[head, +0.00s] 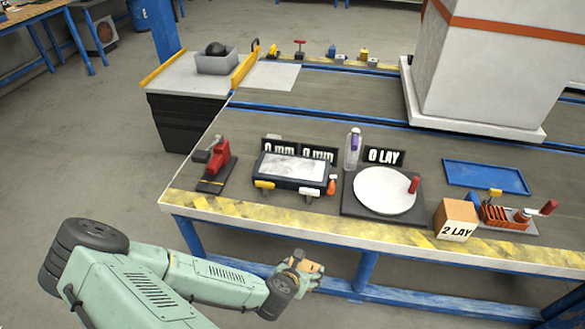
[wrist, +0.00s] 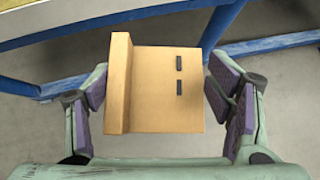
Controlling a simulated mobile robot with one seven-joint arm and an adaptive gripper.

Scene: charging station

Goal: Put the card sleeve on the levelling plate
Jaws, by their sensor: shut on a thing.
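My gripper (head: 296,268) is low in front of the table's near edge, below the tabletop. It is shut on the card sleeve, a tan cardboard piece with a raised left edge and two dark slots. The sleeve (wrist: 150,90) lies between the purple finger pads in the wrist view, and only a little of it shows in the head view.
Left of the plate stands a red clamp-like tool (head: 217,158). To the right are a round white disc (head: 384,190), a clear bottle (head: 352,150), a "2 LAY" box (head: 455,220) and a blue tray (head: 487,177). A striped table edge (head: 330,225) and blue legs lie near my gripper.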

